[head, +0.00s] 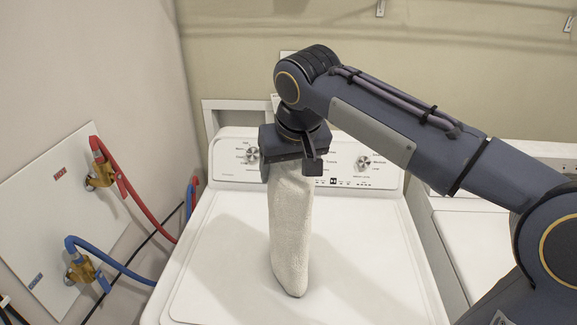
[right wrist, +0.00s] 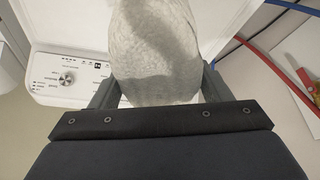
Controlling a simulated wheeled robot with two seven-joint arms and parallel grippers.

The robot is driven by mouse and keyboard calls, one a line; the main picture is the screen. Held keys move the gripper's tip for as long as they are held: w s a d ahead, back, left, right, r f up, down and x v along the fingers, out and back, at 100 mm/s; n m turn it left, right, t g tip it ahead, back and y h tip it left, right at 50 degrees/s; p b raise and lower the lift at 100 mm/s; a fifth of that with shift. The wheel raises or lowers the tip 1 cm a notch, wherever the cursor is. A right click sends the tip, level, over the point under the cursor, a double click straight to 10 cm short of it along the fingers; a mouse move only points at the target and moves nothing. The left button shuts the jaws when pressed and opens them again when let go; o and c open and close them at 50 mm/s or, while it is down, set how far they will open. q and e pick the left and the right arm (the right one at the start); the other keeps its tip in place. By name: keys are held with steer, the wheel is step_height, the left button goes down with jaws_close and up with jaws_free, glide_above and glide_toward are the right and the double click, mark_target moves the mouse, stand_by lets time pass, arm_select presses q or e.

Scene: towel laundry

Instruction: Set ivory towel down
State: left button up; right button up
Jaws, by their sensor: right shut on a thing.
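The ivory towel (head: 291,228) hangs upright from my right gripper (head: 291,168) over the white washing machine's lid (head: 370,250). Its lower end is at the lid's surface in the head view; I cannot tell whether it touches. My right gripper is shut on the towel's upper end. In the right wrist view the towel (right wrist: 158,50) fills the space between the two fingers. My left gripper is in neither view.
The control panel (head: 345,160) with knobs stands at the lid's back. A second white machine (head: 470,245) is at the right, partly behind my arm. Red (head: 135,190) and blue hoses (head: 110,262) run from the left wall. The lid around the towel is clear.

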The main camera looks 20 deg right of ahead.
steer(key=shift+f, duration=0.1)
steer(key=o, duration=1.7)
